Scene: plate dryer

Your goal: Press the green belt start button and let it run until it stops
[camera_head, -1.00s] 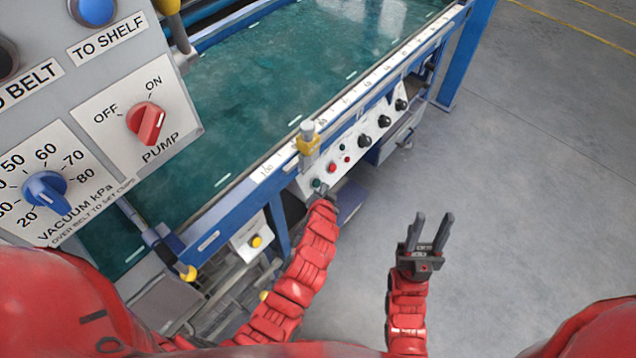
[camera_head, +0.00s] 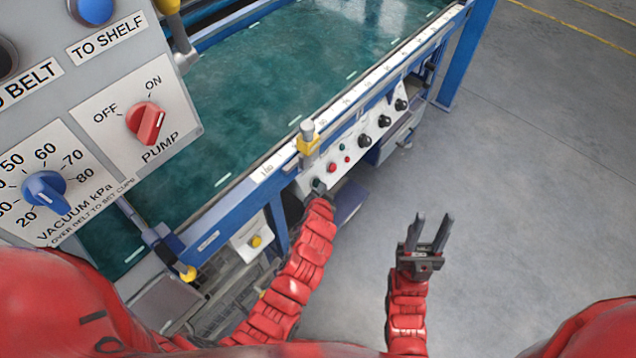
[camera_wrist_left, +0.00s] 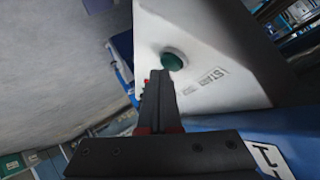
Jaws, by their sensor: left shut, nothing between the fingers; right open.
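The green button (camera_wrist_left: 171,61) sits on the white panel in the left wrist view, beside a partly readable label starting "ST". My left gripper (camera_head: 318,186) is shut and empty at the near end of the control panel (camera_head: 325,177) in the head view. In the wrist view its fingertips (camera_wrist_left: 160,74) are right at the button's lower edge and overlap it; I cannot tell whether they touch. The dark green belt (camera_head: 265,90) lies flat above the panel. My right gripper (camera_head: 430,235) is open and empty over the floor.
A red pump knob (camera_head: 147,122) and a blue vacuum knob (camera_head: 45,188) are on the grey box at left. Red buttons and several black knobs (camera_head: 365,140) line the panel further along. A yellow-and-grey post (camera_head: 307,143) stands on the blue rail. The floor at right is clear.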

